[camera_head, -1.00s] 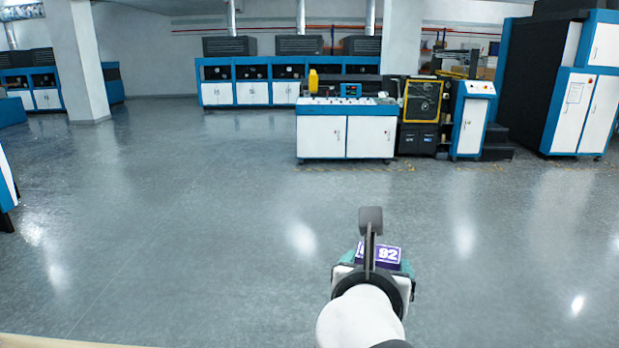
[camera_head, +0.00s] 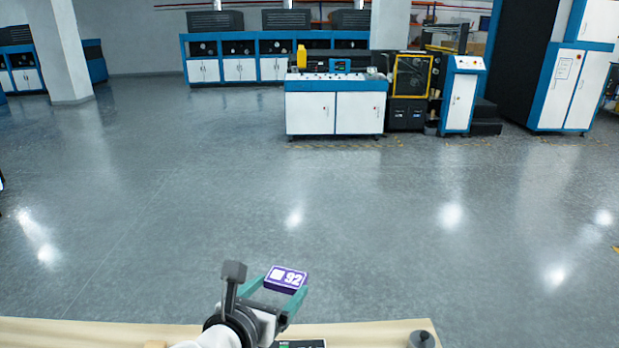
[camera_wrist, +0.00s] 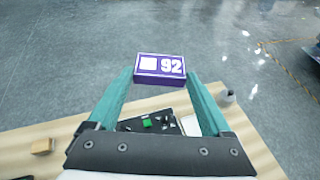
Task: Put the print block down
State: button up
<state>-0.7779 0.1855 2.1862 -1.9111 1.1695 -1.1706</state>
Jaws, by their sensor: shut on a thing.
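The print block (camera_head: 287,279) is a purple block with a white square and the number 92 on its face. My gripper (camera_head: 282,284) is shut on it, with a teal finger on either side. In the wrist view the block (camera_wrist: 160,67) sits between the two fingertips (camera_wrist: 160,76), above and beyond the table's far edge, with grey floor behind it. The table (camera_head: 80,331) shows as a pale wooden strip along the bottom of the head view.
In the wrist view, a dark item with a green patch (camera_wrist: 147,123) lies on the table below the fingers. A small wooden block (camera_wrist: 42,146) is at left and a grey object (camera_wrist: 227,97) at right. Machines (camera_head: 335,105) stand far off across open floor.

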jog(key=s+a+f, duration=0.4)
jog(key=a+f, duration=0.1)
jog(key=f, duration=0.1)
jog(key=s+a+f, duration=0.9)
jog(key=a+f, duration=0.1)
jog(key=f, duration=0.1)
jog(key=shift+s+f, duration=0.3)
jog(key=shift+s, duration=0.05)
jog(key=shift+m, duration=0.3)
jog(key=shift+f, duration=2.9)
jog(key=shift+f, duration=0.5)
jog(key=o, duration=1.3)
jog(key=shift+c, duration=0.2)
jog(key=shift+a, duration=0.1)
jog(key=v, duration=1.5)
jog(key=shift+s+a, duration=0.15)
jog(key=shift+a, duration=0.25)
